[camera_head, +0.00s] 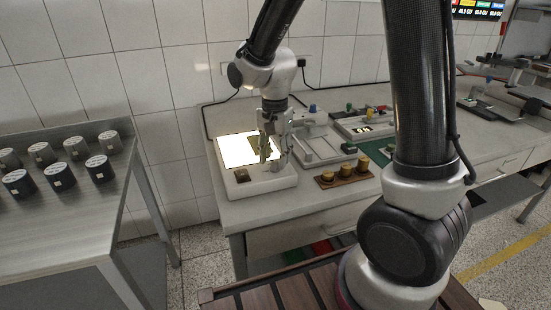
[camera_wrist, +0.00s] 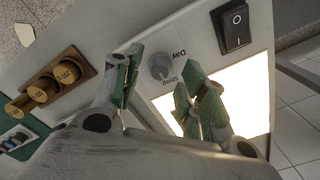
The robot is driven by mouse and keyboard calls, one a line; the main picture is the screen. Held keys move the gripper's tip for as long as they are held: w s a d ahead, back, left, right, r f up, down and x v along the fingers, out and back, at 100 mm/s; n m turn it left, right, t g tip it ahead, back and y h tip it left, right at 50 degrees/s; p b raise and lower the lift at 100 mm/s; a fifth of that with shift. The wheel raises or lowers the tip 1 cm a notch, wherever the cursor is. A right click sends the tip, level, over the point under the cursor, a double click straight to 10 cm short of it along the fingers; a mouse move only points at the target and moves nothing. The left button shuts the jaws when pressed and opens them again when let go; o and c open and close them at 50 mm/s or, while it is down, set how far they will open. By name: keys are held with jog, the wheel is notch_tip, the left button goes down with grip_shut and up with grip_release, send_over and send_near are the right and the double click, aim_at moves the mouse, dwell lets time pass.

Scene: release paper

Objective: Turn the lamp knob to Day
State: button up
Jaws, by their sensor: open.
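The lamp knob (camera_wrist: 161,66) is a small grey round knob on the white lamp box, seen in the wrist view. I cannot tell exactly where the knob points. My gripper (camera_wrist: 165,64) is open, with its green-padded fingers on either side of the knob in the picture; I see no clear contact. In the head view my gripper (camera_head: 270,148) is over the lamp box (camera_head: 265,186), whose panel (camera_head: 237,150) is lit; there the knob is hidden.
A black rocker switch (camera_wrist: 234,26) sits on the box beside the knob. A wooden block with brass weights (camera_head: 344,176) stands to the right. Trays and fixtures (camera_head: 362,124) fill the bench behind. A side table (camera_head: 60,205) with dark cylinders is at left.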

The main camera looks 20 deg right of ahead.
jog(key=shift+f, duration=0.65)
jog(key=shift+c, duration=0.2)
grip_shut()
